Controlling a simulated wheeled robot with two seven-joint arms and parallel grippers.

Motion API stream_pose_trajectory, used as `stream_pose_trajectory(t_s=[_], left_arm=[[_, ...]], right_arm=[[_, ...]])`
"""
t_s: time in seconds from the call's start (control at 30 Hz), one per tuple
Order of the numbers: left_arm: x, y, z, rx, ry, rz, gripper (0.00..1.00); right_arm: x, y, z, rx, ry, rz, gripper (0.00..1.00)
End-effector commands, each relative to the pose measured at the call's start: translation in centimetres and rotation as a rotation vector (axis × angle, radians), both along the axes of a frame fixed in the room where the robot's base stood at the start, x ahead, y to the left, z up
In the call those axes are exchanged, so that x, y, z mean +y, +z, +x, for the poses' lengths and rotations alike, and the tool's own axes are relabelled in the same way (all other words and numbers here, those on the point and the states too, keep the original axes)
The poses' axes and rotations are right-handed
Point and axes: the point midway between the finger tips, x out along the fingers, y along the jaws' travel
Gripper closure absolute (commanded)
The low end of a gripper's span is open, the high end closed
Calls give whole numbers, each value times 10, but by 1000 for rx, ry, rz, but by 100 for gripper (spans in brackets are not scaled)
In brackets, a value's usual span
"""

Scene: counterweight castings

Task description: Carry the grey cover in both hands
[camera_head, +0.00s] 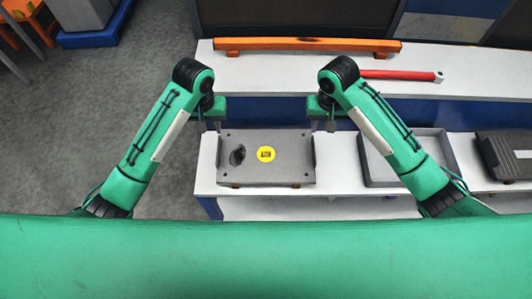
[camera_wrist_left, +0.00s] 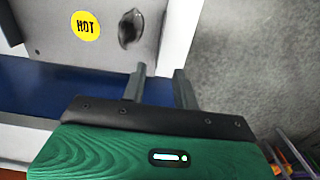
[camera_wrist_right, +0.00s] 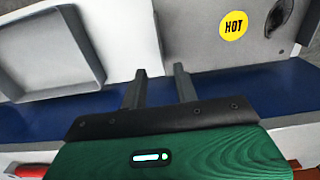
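The grey cover (camera_head: 290,174) is a flat rectangular plate with a dark oval hole at its left and a round yellow "HOT" sticker (camera_head: 266,154). It lies on a low white bench; small orange-brown pieces show under its front edge. My left gripper (camera_head: 212,124) hangs by its far left corner, my right gripper (camera_head: 323,124) by its far right corner. Both are open and empty, fingers pointing down. The cover also shows in the left wrist view (camera_wrist_left: 100,50) and the right wrist view (camera_wrist_right: 205,52), apart from the fingers as far as I can tell.
A shallow grey tray (camera_head: 371,179) and a dark case (camera_head: 500,158) sit right of the cover on the bench. Behind is a higher white shelf (camera_head: 260,72) with an orange beam (camera_head: 305,45) and a red bar (camera_head: 400,75). Grey floor (camera_head: 90,110) lies open at the left.

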Motion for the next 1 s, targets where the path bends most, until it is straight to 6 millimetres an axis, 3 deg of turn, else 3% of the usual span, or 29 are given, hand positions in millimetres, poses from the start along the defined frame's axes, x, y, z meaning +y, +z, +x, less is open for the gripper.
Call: stream_pose_trajectory(t_s=[0.47, 0.67, 1.0], left_arm=[[0, -5, 1, 4, 3, 3, 70], [1, -34, 0, 7, 3, 4, 70], [1, -100, 1, 5, 2, 4, 70]], right_arm=[[-1, -5, 1, 5, -4, -5, 70], [-1, -35, 0, 7, -5, -5, 70], [-1, -101, 1, 6, -5, -5, 70]])
